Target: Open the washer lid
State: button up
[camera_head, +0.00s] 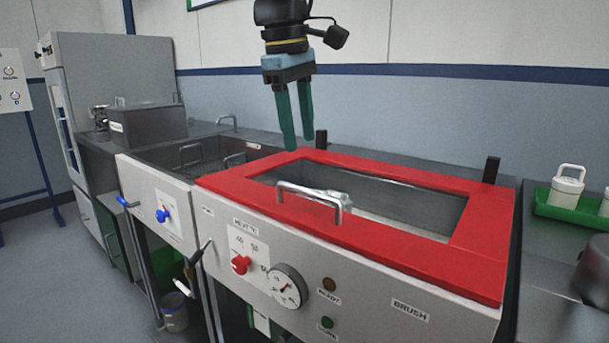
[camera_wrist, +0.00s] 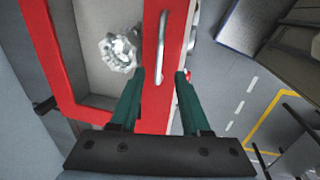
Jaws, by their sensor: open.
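The washer lid (camera_head: 412,252) is a red frame around a clear window, lying flat and shut on top of the washer. It also shows in the wrist view (camera_wrist: 152,112). A metal bar handle (camera_head: 310,196) stands on the lid's front edge; in the wrist view the handle (camera_wrist: 161,50) lies ahead of the fingertips, between their lines. My gripper (camera_head: 297,148) is open and empty, pointing down above the lid's left part. In the wrist view my gripper (camera_wrist: 161,75) has its two green fingers apart. A shiny metal part (camera_head: 335,196) shows through the window.
Left of the lid is an open sink with a wire basket (camera_head: 205,165). The front panel has a red knob (camera_head: 241,264) and a gauge (camera_head: 287,286). A green tray (camera_head: 560,207) with white containers stands right. Black hinge posts (camera_head: 491,170) rise behind the lid.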

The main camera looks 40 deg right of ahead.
aim_at(306, 191)
jog(key=f, duration=0.3)
jog(key=d+f, duration=0.1)
jog(key=f, duration=0.5)
jog(key=shift+w+d+f, duration=0.2)
jog(key=shift+d+f, duration=0.05)
jog(key=shift+d, duration=0.15)
grip_shut()
dwell(0.9)
